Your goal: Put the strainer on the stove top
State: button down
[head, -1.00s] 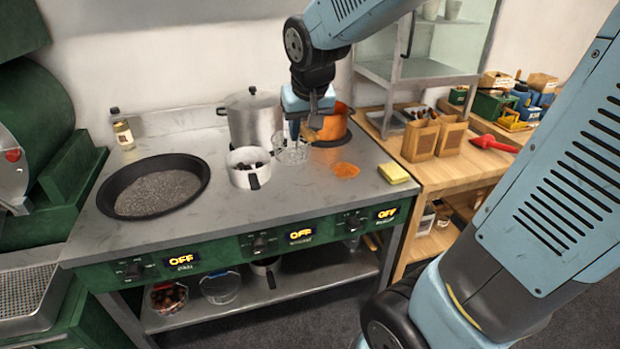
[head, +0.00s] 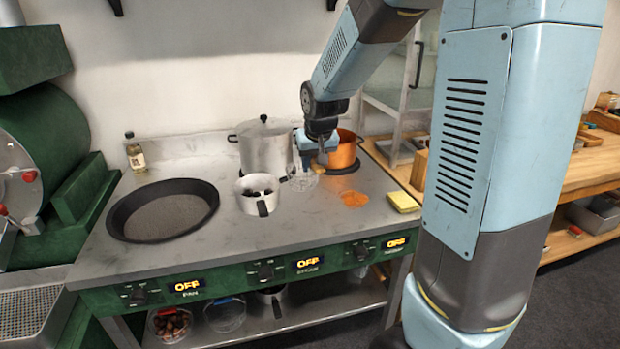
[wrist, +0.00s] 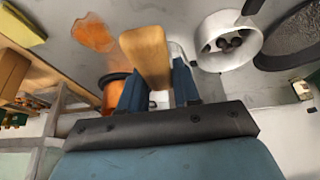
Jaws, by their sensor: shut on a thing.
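The strainer (head: 303,181) is a pale, see-through bowl in the head view, over the stove top (head: 215,235) between the white saucepan and the copper pot. Its wooden handle (wrist: 147,55) stands out large in the wrist view. My gripper (head: 312,152) is shut on this handle, with a blue finger on each side of it in the wrist view (wrist: 159,88). I cannot tell whether the bowl touches the stove surface. The handle hides most of the bowl in the wrist view.
The white saucepan (head: 248,202) with dark round things is just left of the strainer. A lidded steel pot (head: 265,150) and a copper pot (head: 344,152) stand behind. A wide black pan (head: 118,222) is at left. An orange patch (head: 354,198) and yellow sponge (head: 403,201) lie at right.

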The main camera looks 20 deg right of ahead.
jog(key=shift+w+d+f, duration=0.15)
jog(key=shift+w+f, duration=0.4)
jog(key=shift+f, duration=0.1)
jog(key=shift+w+d+f, duration=0.15)
jog(key=shift+w+f, duration=0.35)
jog(key=shift+f, duration=0.15)
notch_tip(320, 180, down, 3)
jog(key=shift+w+f, duration=0.1)
jog(key=shift+f, duration=0.1)
jog(key=c, duration=0.8)
grip_release()
